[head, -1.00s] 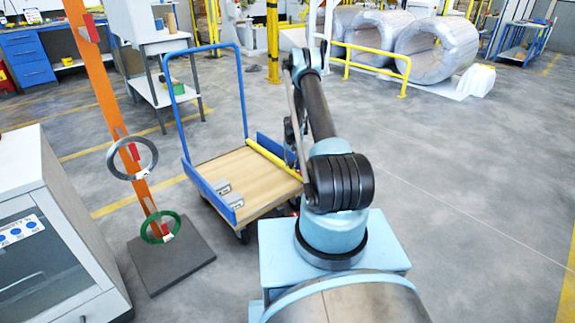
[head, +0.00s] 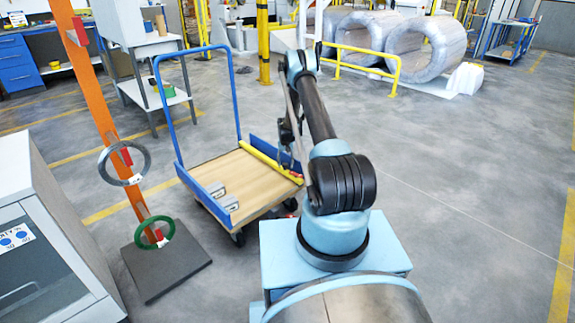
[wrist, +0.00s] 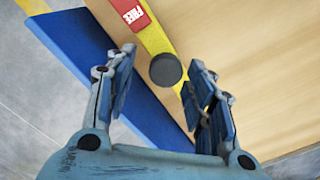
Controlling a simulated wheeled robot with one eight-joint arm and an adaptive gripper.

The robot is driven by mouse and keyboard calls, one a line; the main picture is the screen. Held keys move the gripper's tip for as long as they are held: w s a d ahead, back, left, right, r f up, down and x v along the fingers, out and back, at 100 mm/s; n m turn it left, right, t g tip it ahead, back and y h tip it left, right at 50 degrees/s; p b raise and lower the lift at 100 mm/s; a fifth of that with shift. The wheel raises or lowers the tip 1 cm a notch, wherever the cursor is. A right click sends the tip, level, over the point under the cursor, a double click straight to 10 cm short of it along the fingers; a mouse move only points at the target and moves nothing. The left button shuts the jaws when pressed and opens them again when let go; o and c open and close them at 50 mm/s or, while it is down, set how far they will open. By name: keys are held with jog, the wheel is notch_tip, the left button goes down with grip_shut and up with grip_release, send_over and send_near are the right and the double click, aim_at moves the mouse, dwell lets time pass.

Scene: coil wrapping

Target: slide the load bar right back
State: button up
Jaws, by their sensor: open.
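The load bar (head: 268,160) is a yellow bar lying along the right side of the cart's wooden deck (head: 238,176). In the wrist view the yellow bar (wrist: 155,38) carries a red label reading FREE (wrist: 130,13) and a round dark knob (wrist: 166,70). My gripper (wrist: 164,74) is open, with one finger on each side of the knob. I cannot tell whether either finger touches it. In the head view my arm hides the near right of the cart, and the fingers are not clear.
The cart has a blue handle (head: 155,95) and blue side rails. In the wrist view a blue rail (wrist: 75,45) runs beside the bar. An orange post (head: 92,75) with rings stands to the left, near a grey cabinet (head: 25,175). Floor to the right is clear.

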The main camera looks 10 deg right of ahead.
notch_tip(320, 180, up, 12)
dwell(0.6)
